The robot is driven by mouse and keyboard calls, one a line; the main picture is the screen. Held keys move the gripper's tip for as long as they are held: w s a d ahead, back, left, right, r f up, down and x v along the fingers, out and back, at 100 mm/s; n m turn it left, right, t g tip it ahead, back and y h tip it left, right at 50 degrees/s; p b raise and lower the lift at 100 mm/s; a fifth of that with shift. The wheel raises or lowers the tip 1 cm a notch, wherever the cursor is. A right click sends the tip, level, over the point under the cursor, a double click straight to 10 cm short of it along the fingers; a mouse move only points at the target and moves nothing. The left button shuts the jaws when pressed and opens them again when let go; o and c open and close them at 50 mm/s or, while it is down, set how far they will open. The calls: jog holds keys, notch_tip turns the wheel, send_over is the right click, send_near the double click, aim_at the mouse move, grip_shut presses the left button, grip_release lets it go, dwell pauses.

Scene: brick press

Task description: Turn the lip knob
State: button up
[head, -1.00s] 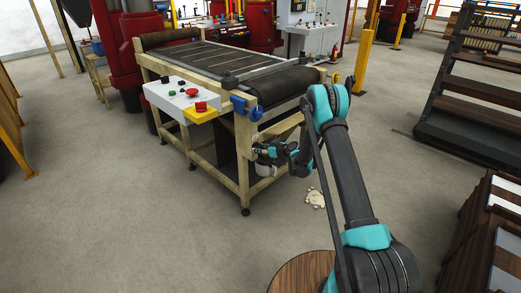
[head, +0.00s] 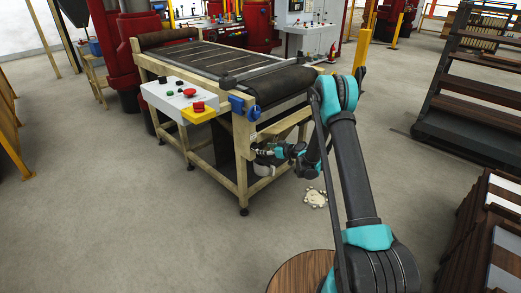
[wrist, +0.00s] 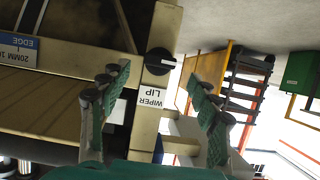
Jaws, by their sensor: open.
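The lip knob (wrist: 160,61) is a round black knob on the pale wooden frame in the wrist view. A white label reading "WIPER LIP" (wrist: 151,97) is beside it, upside down in the picture. My gripper (wrist: 160,77) is open and empty. Its two green-padded fingers show to either side of the knob in the picture, with no contact visible. In the head view my gripper (head: 262,150) is at the near corner leg of the conveyor stand (head: 242,170), below the belt. I cannot make out the knob in that view.
A yellow-based box with a red button (head: 198,108) and a blue fitting (head: 237,105) are on the stand's near side. A pale cog-like piece (head: 315,197) lies on the floor.

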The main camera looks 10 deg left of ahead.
jog(key=v, duration=0.6)
jog(key=shift+s+d+r, duration=0.15)
jog(key=s+d+r+m+g+h, duration=0.1)
jog(key=s+d+r+m+h, duration=0.1)
jog(key=s+d+r, duration=0.3)
jog(key=s+d+r+m+g+h, duration=0.15)
jog(key=s+r, duration=0.25)
jog(key=s, duration=0.4)
jog(key=s+d+r+m+h, duration=0.1)
jog(key=s+d+r+h, duration=0.1)
jog(key=s+d+r, duration=0.3)
jog(key=s+d+m+h, duration=0.1)
jog(key=s+d, duration=0.3)
jog(key=s, duration=0.4)
jog(key=s+d+f+m+g+h, duration=0.1)
jog(key=s+d+m+h, duration=0.1)
jog(key=s, duration=0.7)
jog(key=s+d+f+m+h, duration=0.1)
jog(key=s+d+m+h, duration=0.1)
jog(key=s+d, duration=0.4)
jog(key=s+m, duration=0.1)
jog(key=s, duration=0.2)
jog(key=shift+s+g, duration=0.25)
jog(key=shift+g, duration=0.1)
jog(key=shift+f, duration=0.1)
jog(key=shift+c, duration=0.2)
